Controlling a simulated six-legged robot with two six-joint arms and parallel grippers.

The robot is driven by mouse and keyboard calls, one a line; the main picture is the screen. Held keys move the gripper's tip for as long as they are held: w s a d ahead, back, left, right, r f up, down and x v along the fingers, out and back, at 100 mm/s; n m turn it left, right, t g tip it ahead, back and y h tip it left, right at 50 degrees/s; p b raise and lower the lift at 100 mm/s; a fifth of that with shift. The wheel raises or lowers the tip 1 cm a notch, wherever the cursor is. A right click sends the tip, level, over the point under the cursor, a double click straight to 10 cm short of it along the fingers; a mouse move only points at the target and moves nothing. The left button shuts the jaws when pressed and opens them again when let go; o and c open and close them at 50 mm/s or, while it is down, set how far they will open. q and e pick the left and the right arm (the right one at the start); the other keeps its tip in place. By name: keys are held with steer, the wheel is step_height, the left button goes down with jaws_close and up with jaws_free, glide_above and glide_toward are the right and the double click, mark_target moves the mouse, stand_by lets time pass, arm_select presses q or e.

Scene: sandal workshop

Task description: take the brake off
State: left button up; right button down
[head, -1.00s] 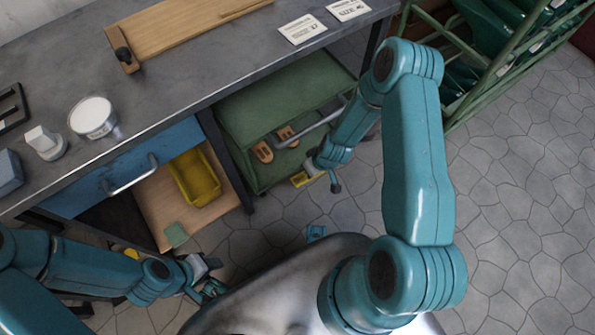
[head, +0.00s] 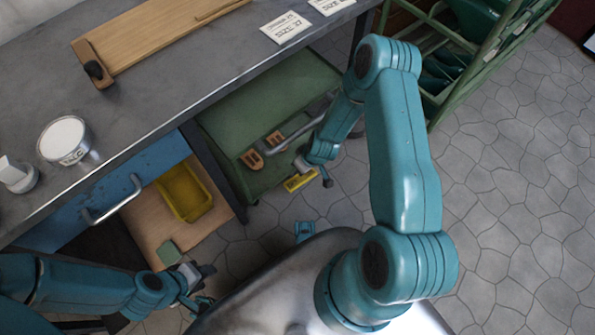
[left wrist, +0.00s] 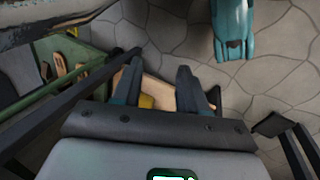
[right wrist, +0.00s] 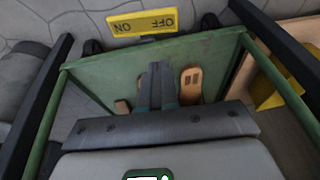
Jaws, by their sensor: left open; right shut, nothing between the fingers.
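The green trolley (head: 262,110) stands partly under the bench. A yellow plate (head: 299,182) sits low at its near edge; in the right wrist view this plate (right wrist: 142,24) reads ON and OFF, upside down. My right gripper (right wrist: 161,75) is shut and empty, over the trolley top with the plate beyond its fingertips. In the head view, the right arm's end hides part of the trolley's edge, and its fingers are hard to make out. My left gripper (left wrist: 158,72) is open and empty; in the head view it (head: 207,284) is low at the left, away from the trolley.
The grey bench (head: 150,95) runs above. A green rack (head: 440,62) stands behind right. Stone floor (head: 505,200) is open at right.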

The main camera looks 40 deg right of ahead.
steer(key=b+x, duration=0.1)
steer(key=x, duration=0.3)
steer(key=b+x, duration=0.2)
steer(key=x, duration=0.2)
steer(key=b+x, duration=0.2)
steer(key=x, duration=0.1)
steer(key=shift+s+a+f, duration=0.15)
steer(key=shift+s+f, duration=0.1)
steer(key=shift+f, duration=0.25)
steer(key=shift+a+f, duration=0.15)
steer(key=shift+f, duration=0.35)
arm_select(q)
steer(key=shift+t, duration=0.3)
steer(key=f, duration=0.3)
steer(key=w+a+f, duration=0.1)
steer(key=f, duration=0.1)
steer(key=shift+f, duration=0.25)
steer(key=shift+b, duration=0.3)
arm_select(e)
steer(key=shift+a, duration=0.1)
steer(key=shift+s+a+f+b, duration=0.1)
steer(key=shift+a+f+b, duration=0.35)
steer(key=shift+a+f, duration=0.65)
arm_select(q)
steer(key=shift+w+a+f, duration=0.15)
steer(key=shift+w+f, duration=0.35)
steer(key=shift+f, duration=0.05)
arm_select(e)
steer(key=shift+r, duration=0.2)
